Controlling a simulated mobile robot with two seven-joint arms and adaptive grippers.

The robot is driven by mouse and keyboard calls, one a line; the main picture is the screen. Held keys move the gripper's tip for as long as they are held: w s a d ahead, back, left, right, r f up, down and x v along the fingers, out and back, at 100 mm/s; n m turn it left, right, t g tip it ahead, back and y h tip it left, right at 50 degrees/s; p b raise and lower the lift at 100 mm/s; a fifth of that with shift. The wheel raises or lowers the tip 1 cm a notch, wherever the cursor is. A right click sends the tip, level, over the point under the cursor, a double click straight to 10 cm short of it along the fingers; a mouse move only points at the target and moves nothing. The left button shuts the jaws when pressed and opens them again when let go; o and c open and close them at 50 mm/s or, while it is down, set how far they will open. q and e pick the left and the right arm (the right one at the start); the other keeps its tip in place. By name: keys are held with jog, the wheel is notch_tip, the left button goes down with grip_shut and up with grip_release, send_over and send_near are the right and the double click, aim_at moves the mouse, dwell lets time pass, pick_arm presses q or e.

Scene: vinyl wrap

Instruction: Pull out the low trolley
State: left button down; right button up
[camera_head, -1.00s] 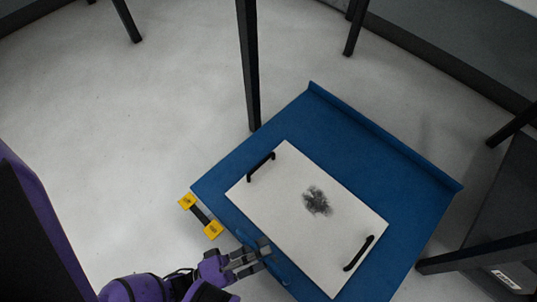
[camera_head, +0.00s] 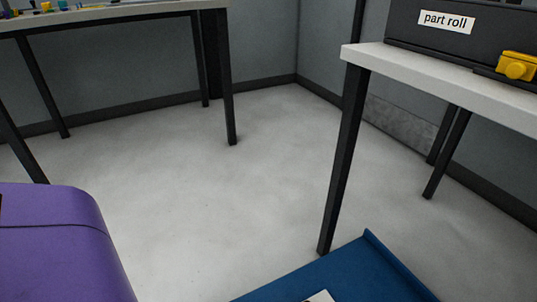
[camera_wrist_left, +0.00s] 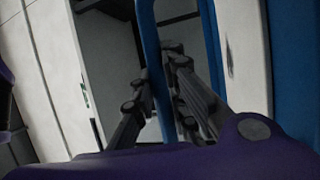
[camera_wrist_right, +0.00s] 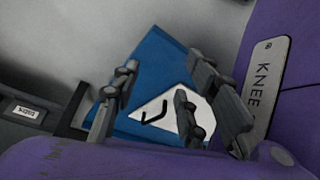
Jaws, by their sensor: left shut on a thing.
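The low blue trolley (camera_head: 350,275) shows only by its far corner at the bottom of the head view, beside a table leg. In the left wrist view, my left gripper (camera_wrist_left: 158,85) is shut on the trolley's blue handle bar (camera_wrist_left: 152,35), which passes between its fingers. In the right wrist view, the trolley's blue deck (camera_wrist_right: 150,62) lies beyond my right gripper (camera_wrist_right: 158,88), which is open and empty. A white board (camera_wrist_right: 178,108) with a black handle lies on the deck. Neither gripper shows in the head view.
A white-topped table (camera_head: 460,85) stands at the right with a box labelled "part roll" (camera_head: 440,22) and a yellow object (camera_head: 516,66) on it. Another table (camera_head: 110,13) stands at the back left. The grey floor (camera_head: 230,195) between them is clear.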

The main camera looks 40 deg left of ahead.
pick_arm(q)
jog(key=shift+r, duration=0.1)
jog(key=c, duration=1.7)
grip_release()
jog(key=shift+c, duration=0.2)
jog(key=v, duration=1.2)
